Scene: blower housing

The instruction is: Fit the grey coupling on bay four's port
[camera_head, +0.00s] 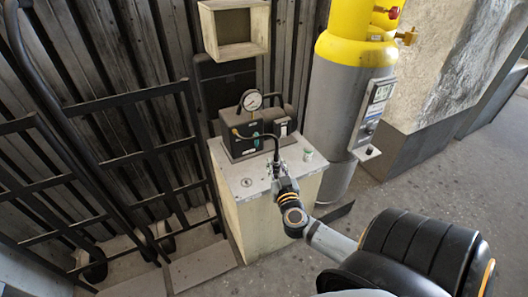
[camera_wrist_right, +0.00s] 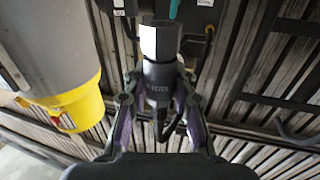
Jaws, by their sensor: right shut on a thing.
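My right gripper (camera_head: 277,168) reaches in from the lower right over the front of the pale cabinet's grey top. In the right wrist view, its two fingers (camera_wrist_right: 160,112) are closed around a dark grey coupling (camera_wrist_right: 158,75). The coupling has a lighter, faceted far end and a narrower, lettered body. Its far end points to a dark box at the top of that view; I cannot tell whether they touch. A black hose (camera_head: 262,137) curves from the black gauge unit (camera_head: 258,130) towards my right gripper. I cannot make out a bay number or port. My left gripper is out of view.
The gauge unit carries a round dial (camera_head: 252,100) and stands on the cabinet (camera_head: 275,215). A grey and yellow cylinder (camera_head: 338,120) stands close on the right. Black hand trucks (camera_head: 110,150) lean at the left. An open wooden box (camera_head: 236,35) hangs above.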

